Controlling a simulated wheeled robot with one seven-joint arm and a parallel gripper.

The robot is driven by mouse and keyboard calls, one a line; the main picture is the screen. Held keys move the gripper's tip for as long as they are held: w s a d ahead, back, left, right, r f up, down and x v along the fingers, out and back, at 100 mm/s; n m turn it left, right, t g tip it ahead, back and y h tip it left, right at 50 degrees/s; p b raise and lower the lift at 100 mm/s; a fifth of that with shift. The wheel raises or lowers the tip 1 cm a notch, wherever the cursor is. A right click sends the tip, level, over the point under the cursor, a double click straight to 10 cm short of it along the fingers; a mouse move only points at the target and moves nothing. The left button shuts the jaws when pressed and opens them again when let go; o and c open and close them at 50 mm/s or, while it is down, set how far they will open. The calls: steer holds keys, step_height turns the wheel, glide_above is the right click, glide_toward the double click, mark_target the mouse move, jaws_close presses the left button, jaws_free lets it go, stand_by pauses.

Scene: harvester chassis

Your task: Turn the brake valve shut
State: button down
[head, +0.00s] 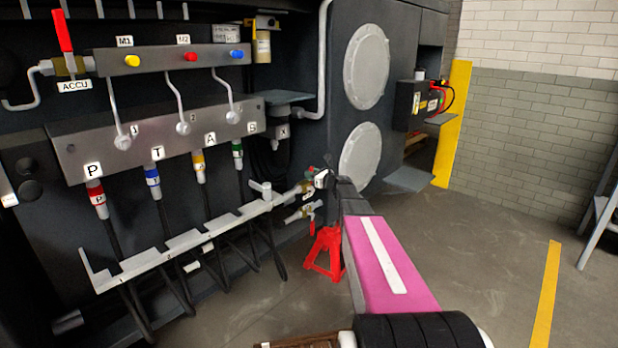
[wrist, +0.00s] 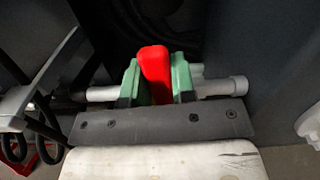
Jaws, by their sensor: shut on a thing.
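A red lever handle (wrist: 155,70) stands between the two green fingers of my gripper (wrist: 157,80) in the wrist view. The fingers are shut on it. A light grey pipe (wrist: 222,87) runs left to right behind the fingers, and the handle lies across its line. The valve body is hidden by the gripper. In the head view my gripper (head: 322,178) is at the upper of two small valves right of the hose rack. The handle it holds is mostly hidden there. A second, lower valve (head: 303,213) with a red lever hangs just below.
A red jack stand (head: 324,254) stands on the floor under my arm. The grey hose rack (head: 185,243) with black hoses is to the left. A steel panel (head: 160,135) with labelled ports is above it. The floor to the right is open, with a yellow line (head: 546,295).

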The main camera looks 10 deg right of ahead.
steer(key=shift+w+d+m, duration=0.2)
steer(key=shift+d+m, duration=0.15)
steer(key=shift+m, duration=0.25)
steer(key=c, duration=0.9)
jaws_free()
steer(key=shift+c, duration=0.2)
steer(key=v, duration=1)
steer(key=shift+s+d, duration=0.25)
steer(key=shift+s, duration=0.05)
